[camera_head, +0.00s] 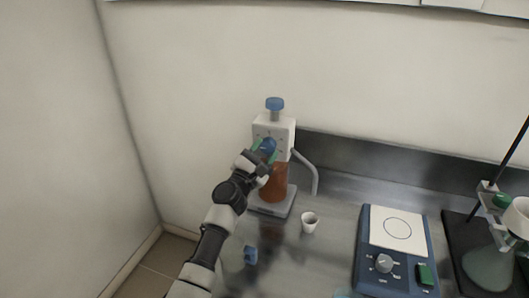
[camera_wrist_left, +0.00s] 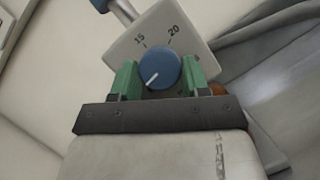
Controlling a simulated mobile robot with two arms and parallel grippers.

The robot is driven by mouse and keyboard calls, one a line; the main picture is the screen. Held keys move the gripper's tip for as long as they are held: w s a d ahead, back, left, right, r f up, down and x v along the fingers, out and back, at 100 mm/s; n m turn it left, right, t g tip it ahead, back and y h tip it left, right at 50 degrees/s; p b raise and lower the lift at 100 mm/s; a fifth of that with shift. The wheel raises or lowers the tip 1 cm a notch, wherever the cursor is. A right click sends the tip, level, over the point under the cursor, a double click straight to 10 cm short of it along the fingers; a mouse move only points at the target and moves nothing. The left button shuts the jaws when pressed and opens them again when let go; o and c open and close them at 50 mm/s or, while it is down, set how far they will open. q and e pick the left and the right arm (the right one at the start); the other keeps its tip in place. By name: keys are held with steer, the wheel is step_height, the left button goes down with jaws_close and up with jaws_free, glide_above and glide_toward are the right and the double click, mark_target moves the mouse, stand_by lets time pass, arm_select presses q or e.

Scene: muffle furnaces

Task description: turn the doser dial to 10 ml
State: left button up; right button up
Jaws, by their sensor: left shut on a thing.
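The doser (camera_head: 285,133) stands at the back of the bench, with a white head, a blue top knob (camera_head: 274,103) and an orange-brown bottle (camera_head: 273,184). Its blue dial (camera_head: 268,145) is on the front of the head. In the left wrist view the dial (camera_wrist_left: 150,62) has a white pointer line aimed down and left in the picture. The marks 15 (camera_wrist_left: 139,39) and 20 (camera_wrist_left: 174,30) show above it; other marks are hidden. My left gripper (camera_head: 263,152) is shut on the dial, with green fingers (camera_wrist_left: 160,74) on either side. My right gripper is not in view.
A small white cup (camera_head: 309,222) stands right of the doser, near its spout (camera_head: 313,178). A small blue object (camera_head: 250,256) lies in front. A blue stirrer plate (camera_head: 394,257) and a stand with a flask (camera_head: 488,268) are at the right. A wall rises at the left.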

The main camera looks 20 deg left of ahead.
arm_select(q)
steer(key=m+g+h, duration=0.1)
steer(key=m, duration=0.3)
steer(key=shift+r+m+p, duration=0.15)
steer(key=shift+m+p, duration=0.25)
steer(key=shift+a+m+g+h+p, duration=0.1)
steer(key=shift+m+g+h+p, duration=0.3)
steer(key=shift+m, duration=0.6)
steer(key=shift+m+g+h+p, duration=0.1)
steer(key=shift+m+g, duration=0.5)
steer(key=shift+m, duration=0.4)
steer(key=o, duration=0.9)
steer(key=shift+b+v, duration=0.5)
steer(key=shift+v, duration=4.9)
